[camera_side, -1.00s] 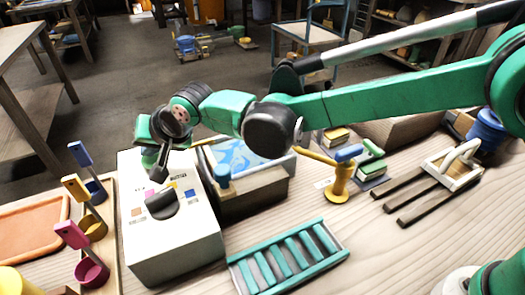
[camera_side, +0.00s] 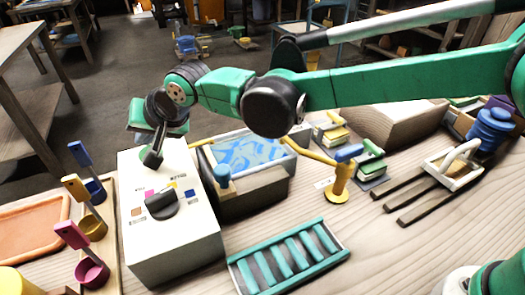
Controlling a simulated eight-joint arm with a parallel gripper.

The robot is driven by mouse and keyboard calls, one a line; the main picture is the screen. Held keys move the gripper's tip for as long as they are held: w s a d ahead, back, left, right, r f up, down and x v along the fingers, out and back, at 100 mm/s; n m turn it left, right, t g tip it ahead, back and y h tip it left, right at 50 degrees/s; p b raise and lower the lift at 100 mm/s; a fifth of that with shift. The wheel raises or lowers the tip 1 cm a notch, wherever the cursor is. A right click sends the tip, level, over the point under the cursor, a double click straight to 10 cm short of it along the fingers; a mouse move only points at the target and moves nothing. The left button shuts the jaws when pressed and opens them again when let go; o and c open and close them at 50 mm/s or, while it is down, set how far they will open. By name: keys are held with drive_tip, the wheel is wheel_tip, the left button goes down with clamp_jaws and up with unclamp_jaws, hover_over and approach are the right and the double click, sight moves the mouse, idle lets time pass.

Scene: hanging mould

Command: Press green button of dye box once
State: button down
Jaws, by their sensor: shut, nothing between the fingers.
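The dye box (camera_side: 172,245) is a white box at left centre. Its top carries a dark rounded piece (camera_side: 162,206) with small coloured patches around it: pink, blue (camera_side: 190,194) and brown (camera_side: 137,211) among them. My gripper (camera_side: 152,161) is shut and empty, pointing down over the far end of the box top. I cannot tell whether its tip touches the box.
Pink, yellow and blue cups with handled tools stand in a wooden rack (camera_side: 112,262) on the left. A tray of blue patterned liquid (camera_side: 285,178) stands right of the box, near a yellow stand (camera_side: 338,185). A teal slatted rack (camera_side: 290,258) lies in front.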

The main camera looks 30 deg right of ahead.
drive_tip(key=shift+r, duration=2.5)
drive_tip(key=shift+d, duration=0.15)
drive_tip(key=s+d+r+h, duration=0.1)
drive_tip(key=s+d, duration=0.1)
drive_tip(key=d, duration=0.7)
drive_tip(key=s+d+r+h, duration=0.2)
drive_tip(key=d, duration=0.7)
drive_tip(key=s+d+f+n+h, duration=0.1)
drive_tip(key=s+d+f, duration=0.2)
drive_tip(key=s+d, duration=0.3)
drive_tip(key=s+d+f+h, duration=0.1)
drive_tip(key=s+d+f, duration=0.3)
drive_tip(key=s+d, duration=0.3)
drive_tip(key=shift+d+f+n, duration=0.25)
drive_tip(key=shift+d+n, duration=0.15)
drive_tip(key=shift+d, duration=0.75)
